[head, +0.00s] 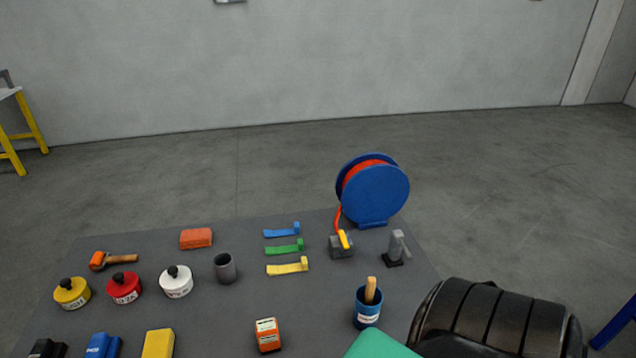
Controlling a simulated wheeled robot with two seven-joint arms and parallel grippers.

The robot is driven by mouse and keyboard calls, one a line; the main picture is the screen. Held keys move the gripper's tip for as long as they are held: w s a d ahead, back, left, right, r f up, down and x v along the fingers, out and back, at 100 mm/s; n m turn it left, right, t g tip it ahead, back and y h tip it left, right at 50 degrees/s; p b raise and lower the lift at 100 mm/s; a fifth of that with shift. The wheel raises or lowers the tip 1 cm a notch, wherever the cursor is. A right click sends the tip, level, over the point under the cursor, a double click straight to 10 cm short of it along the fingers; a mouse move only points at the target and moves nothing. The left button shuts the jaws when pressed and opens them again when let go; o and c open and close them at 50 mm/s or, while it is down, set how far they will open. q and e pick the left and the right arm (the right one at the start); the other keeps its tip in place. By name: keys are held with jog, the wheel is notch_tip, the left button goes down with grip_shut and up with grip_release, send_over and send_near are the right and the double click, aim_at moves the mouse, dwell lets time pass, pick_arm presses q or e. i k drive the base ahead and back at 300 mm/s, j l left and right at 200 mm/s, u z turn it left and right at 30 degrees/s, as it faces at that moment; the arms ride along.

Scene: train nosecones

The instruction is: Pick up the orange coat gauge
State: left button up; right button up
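The orange coat gauge (267,335) appears to be the small orange boxy device with a pale labelled top face, near the front middle of the grey table (330,310) in the head view. It stands on its own, with bare table around it. Neither of my grippers shows in the head view, so nothing is seen touching the gauge.
A blue cup (367,308) with a wooden handle stands right of the gauge; a yellow block (158,344) lies left. Behind are a grey cup (225,268) and yellow strip (288,266). A green object (380,345) and black ribbed shape (495,320) occupy the lower right.

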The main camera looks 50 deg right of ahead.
aim_at(268, 335)
jog(key=i+l+z, duration=0.1)
jog(key=l+z, duration=0.3)
jog(key=i+l+z, duration=0.15)
jog(key=z, duration=0.25)
